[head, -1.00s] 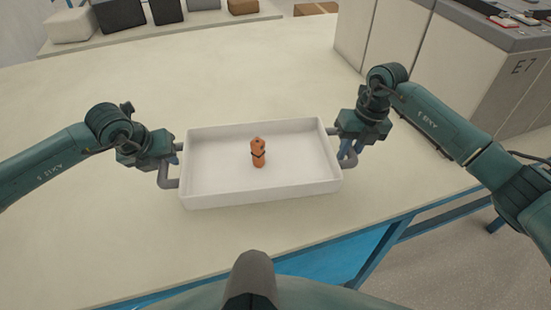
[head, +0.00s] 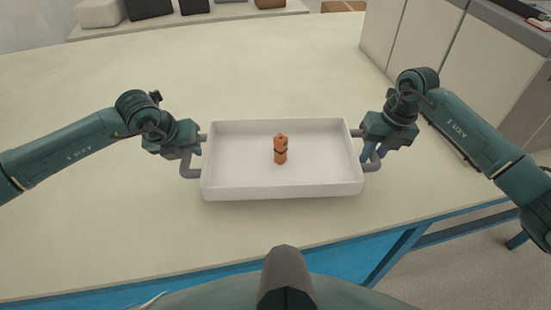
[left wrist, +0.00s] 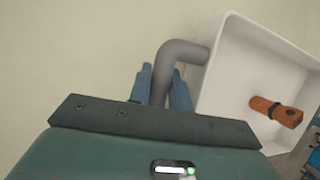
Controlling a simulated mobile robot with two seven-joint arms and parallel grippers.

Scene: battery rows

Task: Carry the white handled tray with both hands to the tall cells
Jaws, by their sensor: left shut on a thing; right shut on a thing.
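The white handled tray (head: 235,186) is in the middle of the head view, above or on the pale table; I cannot tell whether it touches. An orange cylinder with a dark band (head: 281,149) stands in it. My left gripper (head: 194,152) is shut on the tray's grey left handle (head: 187,170). The left wrist view shows this handle (left wrist: 178,55) between the fingers (left wrist: 162,88), with the tray (left wrist: 235,60) to the right. My right gripper (head: 376,150) is shut on the right handle (head: 373,165).
The pale table (head: 110,230) is clear around the tray. Its blue front edge (head: 330,258) runs near me.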

